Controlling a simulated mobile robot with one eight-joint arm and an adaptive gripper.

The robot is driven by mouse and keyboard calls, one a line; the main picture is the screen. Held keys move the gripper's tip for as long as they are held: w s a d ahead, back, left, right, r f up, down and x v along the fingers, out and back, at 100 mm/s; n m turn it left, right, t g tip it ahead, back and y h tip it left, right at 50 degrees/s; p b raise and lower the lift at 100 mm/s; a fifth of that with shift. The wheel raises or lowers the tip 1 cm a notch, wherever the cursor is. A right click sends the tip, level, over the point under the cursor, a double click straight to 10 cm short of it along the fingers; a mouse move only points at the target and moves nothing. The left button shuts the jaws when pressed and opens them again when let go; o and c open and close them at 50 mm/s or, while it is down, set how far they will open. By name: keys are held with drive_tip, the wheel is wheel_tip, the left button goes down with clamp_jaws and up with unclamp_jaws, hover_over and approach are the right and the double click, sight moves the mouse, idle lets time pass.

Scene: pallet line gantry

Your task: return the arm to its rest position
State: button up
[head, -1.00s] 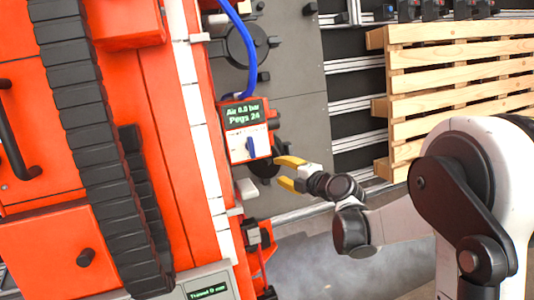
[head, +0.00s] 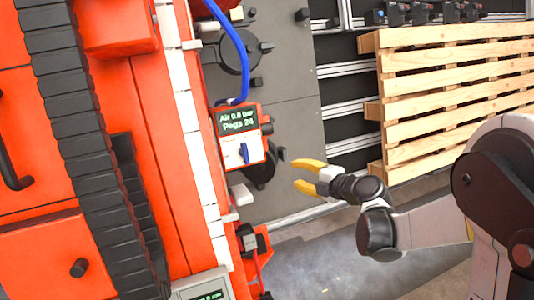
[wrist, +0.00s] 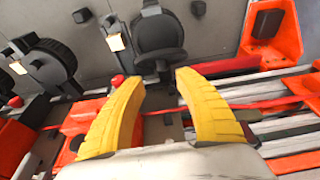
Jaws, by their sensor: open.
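My gripper (head: 306,176) has two yellow fingers, spread apart with nothing between them. In the head view it is right of the orange control box (head: 240,136), apart from it. The box has a small display reading "Air 0.0 bar, Pegs 24" and a blue lever (head: 244,152). In the wrist view the gripper (wrist: 160,100) points toward a grey panel with a dark round fitting (wrist: 158,38). My arm reaches in from the right side of the head view.
A wooden pallet (head: 450,95) stands at the upper right, close behind my arm. The orange machine (head: 155,120) with a black cable chain (head: 75,130) fills the left. A blue hose (head: 240,55) runs down to the box. Grey floor (head: 325,260) shows below my gripper.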

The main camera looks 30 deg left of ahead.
drive_tip(key=w+d+r+m+t+h, duration=0.1)
drive_tip(key=w+d+r+m+t, duration=0.3)
drive_tip(key=r, duration=0.4)
drive_tip(key=w+d+r+m+t, duration=0.2)
drive_tip(key=d+r+m+t, duration=0.1)
drive_tip(key=d+r, duration=0.5)
drive_tip(key=w+d+r+m+t+h, duration=0.1)
drive_tip(key=w+d+r+m+t, duration=0.25)
drive_tip(key=r, duration=0.55)
drive_tip(key=s+d+r+m+t+h, duration=0.1)
drive_tip(key=d+r+m+t+h, duration=0.3)
drive_tip(key=d+m, duration=0.55)
drive_tip(key=s+d+f+m+g+h, duration=0.25)
drive_tip(key=s+d+h, duration=0.2)
drive_tip(key=d, duration=0.45)
drive_tip(key=s+d+f+m+g+h, duration=0.25)
drive_tip(key=s+d+m, duration=0.2)
drive_tip(key=d, duration=0.35)
drive_tip(key=s+f+m+g, duration=0.1)
drive_tip(key=s+f+g, duration=0.2)
drive_tip(key=s, duration=0.6)
drive_tip(key=s+f+m+g+y, duration=0.1)
drive_tip(key=s+f+g, duration=0.3)
drive_tip(key=s+f, duration=0.4)
drive_tip(key=shift+s+m, duration=0.6)
drive_tip(key=shift+s, duration=0.2)
